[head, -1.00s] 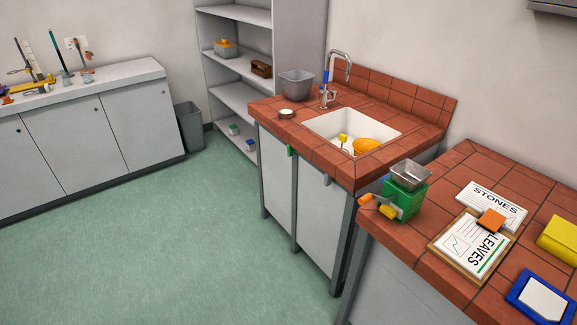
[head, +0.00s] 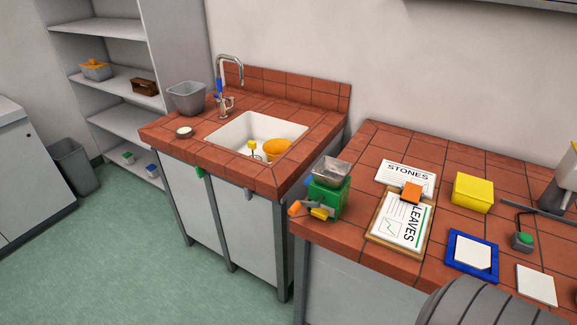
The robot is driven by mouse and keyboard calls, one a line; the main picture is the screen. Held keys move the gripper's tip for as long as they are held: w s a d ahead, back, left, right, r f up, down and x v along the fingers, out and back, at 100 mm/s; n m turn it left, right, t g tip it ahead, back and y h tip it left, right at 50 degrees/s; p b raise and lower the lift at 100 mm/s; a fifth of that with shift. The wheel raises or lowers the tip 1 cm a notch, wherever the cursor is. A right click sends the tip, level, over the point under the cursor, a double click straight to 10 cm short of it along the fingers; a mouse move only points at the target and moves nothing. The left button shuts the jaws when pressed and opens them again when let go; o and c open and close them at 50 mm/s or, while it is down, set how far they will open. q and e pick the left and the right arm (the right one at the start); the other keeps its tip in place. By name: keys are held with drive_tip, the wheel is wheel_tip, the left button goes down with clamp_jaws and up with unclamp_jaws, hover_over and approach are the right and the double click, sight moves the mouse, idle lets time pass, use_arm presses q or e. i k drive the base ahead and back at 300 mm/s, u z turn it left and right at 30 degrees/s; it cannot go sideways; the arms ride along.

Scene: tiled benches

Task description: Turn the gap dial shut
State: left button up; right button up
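No part I can surely call the gap dial shows. A small green machine (head: 328,199) with a grey metal hopper (head: 330,170) stands at the left front corner of the near right bench. An orange part (head: 295,208) and a yellow part (head: 320,213) stick out at its lower front; I cannot tell what either one is. A grey machine (head: 562,188) is cut off by the right edge, so most of it is hidden. Neither of my grippers is in view.
The red-tiled bench (head: 345,255) holds a LEAVES clipboard (head: 400,222), a STONES sheet (head: 405,175), a yellow box (head: 473,192), a blue-framed tray (head: 452,264) and a green button (head: 525,238). A sink bench (head: 160,135) stands behind left. Green floor (head: 120,260) is clear at left.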

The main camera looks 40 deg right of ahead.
sight(309, 178)
drive_tip(key=i, duration=1.65)
drive_tip(key=z, duration=4)
drive_tip(key=k, duration=0.45)
drive_tip(key=u, duration=0.1)
